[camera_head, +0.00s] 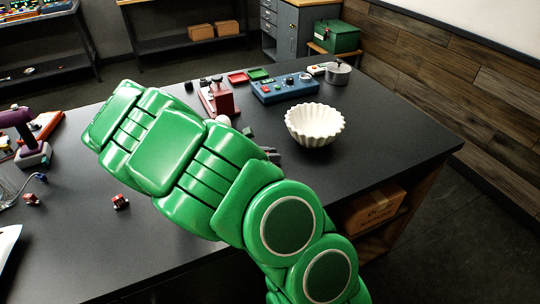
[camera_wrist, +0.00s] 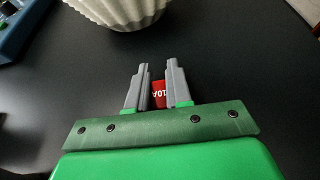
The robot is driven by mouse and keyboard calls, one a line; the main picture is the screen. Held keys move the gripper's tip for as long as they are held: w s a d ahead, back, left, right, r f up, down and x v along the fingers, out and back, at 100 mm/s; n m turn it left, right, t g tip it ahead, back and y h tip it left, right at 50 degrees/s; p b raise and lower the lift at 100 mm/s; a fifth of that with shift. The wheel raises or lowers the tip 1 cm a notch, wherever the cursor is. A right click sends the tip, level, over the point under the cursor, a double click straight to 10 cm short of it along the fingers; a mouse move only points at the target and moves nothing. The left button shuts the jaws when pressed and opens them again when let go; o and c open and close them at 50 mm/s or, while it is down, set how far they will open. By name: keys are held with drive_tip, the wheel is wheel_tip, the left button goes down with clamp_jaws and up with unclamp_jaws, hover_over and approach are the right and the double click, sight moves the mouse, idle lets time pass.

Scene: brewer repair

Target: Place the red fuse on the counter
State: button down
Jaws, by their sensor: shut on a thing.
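The red fuse (camera_wrist: 158,94), with "10A" lettering, is between the two grey fingers of my gripper (camera_wrist: 158,70) in the wrist view. The gripper is shut on it. The dark counter (camera_wrist: 235,70) lies beneath; I cannot tell whether the fuse touches it. In the head view my gripper (camera_head: 272,154) shows only partly behind my green arm, left of the white fluted bowl, over the counter (camera_head: 400,130). The fuse is hidden there.
The white fluted bowl (camera_head: 315,125) stands close to my gripper. Behind it are a blue control box (camera_head: 285,88), a metal pot (camera_head: 338,74) and a red device (camera_head: 218,99). Small red parts (camera_head: 121,201) lie at left. The counter right of the bowl is clear.

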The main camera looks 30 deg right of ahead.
drive_tip(key=shift+f, duration=0.25)
drive_tip(key=c, duration=1)
unclamp_jaws()
drive_tip(key=shift+c, duration=0.2)
drive_tip(key=shift+a+r, duration=0.15)
drive_tip(key=shift+r, duration=0.05)
drive_tip(key=v, duration=1.1)
drive_tip(key=shift+a+r, duration=0.1)
drive_tip(key=shift+a, duration=0.25)
